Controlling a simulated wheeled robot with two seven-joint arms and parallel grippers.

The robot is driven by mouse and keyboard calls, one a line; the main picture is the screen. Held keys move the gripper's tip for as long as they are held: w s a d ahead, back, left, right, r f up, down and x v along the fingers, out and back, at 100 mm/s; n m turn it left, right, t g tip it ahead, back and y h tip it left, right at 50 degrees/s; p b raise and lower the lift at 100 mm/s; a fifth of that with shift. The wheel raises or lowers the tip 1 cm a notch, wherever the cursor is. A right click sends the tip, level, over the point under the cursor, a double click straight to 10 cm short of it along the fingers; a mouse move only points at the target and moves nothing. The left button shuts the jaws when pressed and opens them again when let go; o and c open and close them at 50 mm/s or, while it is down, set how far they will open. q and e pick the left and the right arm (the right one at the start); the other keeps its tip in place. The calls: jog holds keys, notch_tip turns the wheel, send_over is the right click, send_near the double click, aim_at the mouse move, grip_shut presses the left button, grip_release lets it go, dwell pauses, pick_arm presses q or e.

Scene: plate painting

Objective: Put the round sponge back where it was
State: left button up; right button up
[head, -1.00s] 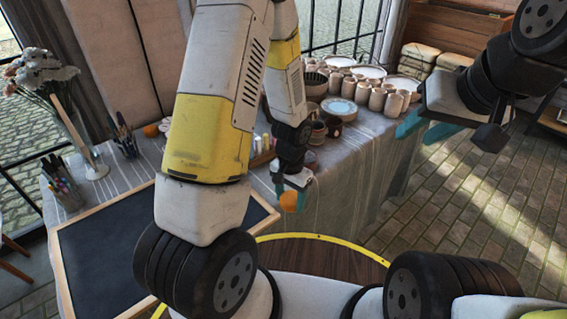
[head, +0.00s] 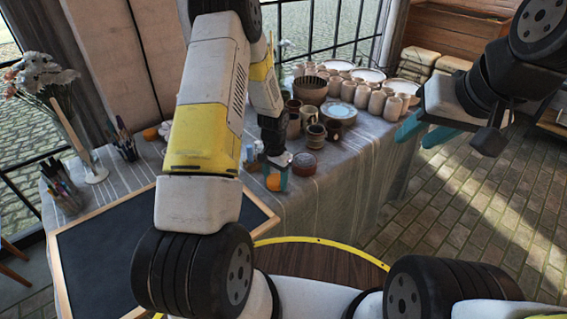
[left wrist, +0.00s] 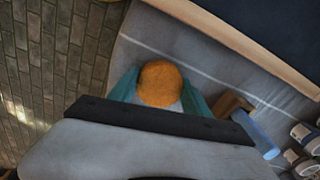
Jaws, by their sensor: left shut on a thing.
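The round orange sponge (head: 273,182) is held between the teal fingers of my left gripper (head: 277,180), close to the front edge of the cloth-covered table (head: 325,190). In the left wrist view the sponge (left wrist: 160,82) sits between the two fingers, with grey striped cloth around it and brick floor to the left. I cannot tell whether the sponge touches the cloth. My right gripper (head: 423,134) is open and empty at the right, over the floor beyond the table's right side.
A wood-framed dark board (head: 115,240) lies at the left. Another orange item (head: 150,133) lies near a pen cup (head: 125,148). A wooden block with a blue part (left wrist: 255,134) is near the sponge.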

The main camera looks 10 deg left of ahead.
pick_arm(q)
jog(key=shift+f, duration=0.25)
jog(key=shift+f, duration=0.1)
jog(key=o, duration=1.3)
notch_tip(320, 180, up, 12)
notch_tip(320, 180, up, 18)
jog(key=n+t, duration=0.2)
jog(key=t, duration=0.1)
send_over(275, 179)
jog(key=s, duration=0.8)
jog(key=s+r+n+t, duration=0.1)
jog(key=s+r, duration=0.2)
jog(key=s, duration=0.2)
jog(key=s+d+r+n+t+h, duration=0.1)
jog(key=s+r, duration=0.2)
jog(key=s, duration=0.2)
jog(key=s+d+r+t+h, duration=0.1)
jog(key=s+r, duration=0.2)
jog(key=s, duration=0.3)
jog(key=shift+d+r+n, duration=0.15)
jog(key=shift+r+n, duration=0.1)
jog(key=shift+n, duration=0.15)
